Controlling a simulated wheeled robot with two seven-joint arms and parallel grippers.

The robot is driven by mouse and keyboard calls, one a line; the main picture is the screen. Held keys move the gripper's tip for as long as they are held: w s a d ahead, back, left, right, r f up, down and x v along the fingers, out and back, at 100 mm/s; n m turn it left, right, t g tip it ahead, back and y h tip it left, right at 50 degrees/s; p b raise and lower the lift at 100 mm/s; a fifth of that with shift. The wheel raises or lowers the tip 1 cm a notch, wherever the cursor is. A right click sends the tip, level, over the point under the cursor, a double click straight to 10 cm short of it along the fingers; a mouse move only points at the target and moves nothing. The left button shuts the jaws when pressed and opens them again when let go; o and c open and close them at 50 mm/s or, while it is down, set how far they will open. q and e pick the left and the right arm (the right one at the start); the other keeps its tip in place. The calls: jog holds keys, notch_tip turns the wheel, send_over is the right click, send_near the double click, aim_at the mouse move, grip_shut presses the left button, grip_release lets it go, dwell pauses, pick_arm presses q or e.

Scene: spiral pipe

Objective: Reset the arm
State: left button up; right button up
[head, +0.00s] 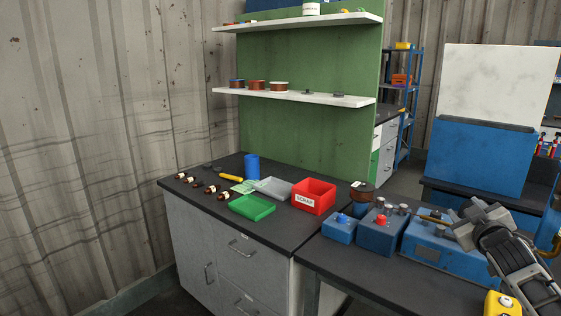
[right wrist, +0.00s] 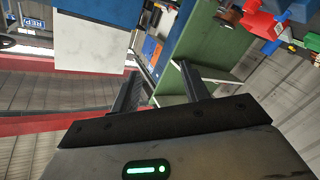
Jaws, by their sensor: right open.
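My right arm comes in from the lower right of the head view. Its gripper (head: 468,230) is above the blue boxes on the right-hand bench, and its fingertips are too small there to make out. In the right wrist view the gripper (right wrist: 160,82) has its two dark fingers spread apart with nothing between them. That view is strongly tilted and looks past the fingers at the green back panel and the room. My left gripper is in neither view.
A red scrap bin (head: 313,196), green tray (head: 252,207), blue cup (head: 252,167) and several small brown bottles (head: 197,184) sit on the left bench. A yellow device (head: 501,304) is at lower right.

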jog(key=s+a+f+g+y, duration=0.2)
jog(key=s+a+f+y, duration=0.1)
jog(key=s+a+f, duration=0.85)
jog(key=s+a+f+g+y, duration=0.25)
jog(key=s+a+f, duration=0.55)
jog(key=a+f, duration=0.5)
jog(key=s+a+f+g+y, duration=0.1)
jog(key=s+a+f, duration=0.1)
jog(key=s, duration=0.5)
jog(key=s+a+f+m+g, duration=0.1)
jog(key=s+a+f, duration=0.1)
jog(key=s+a, duration=0.3)
jog(key=s, duration=0.2)
jog(key=shift+s+f+m+y, duration=0.2)
jog(key=shift+s+m+y, duration=0.1)
jog(key=shift+y, duration=0.05)
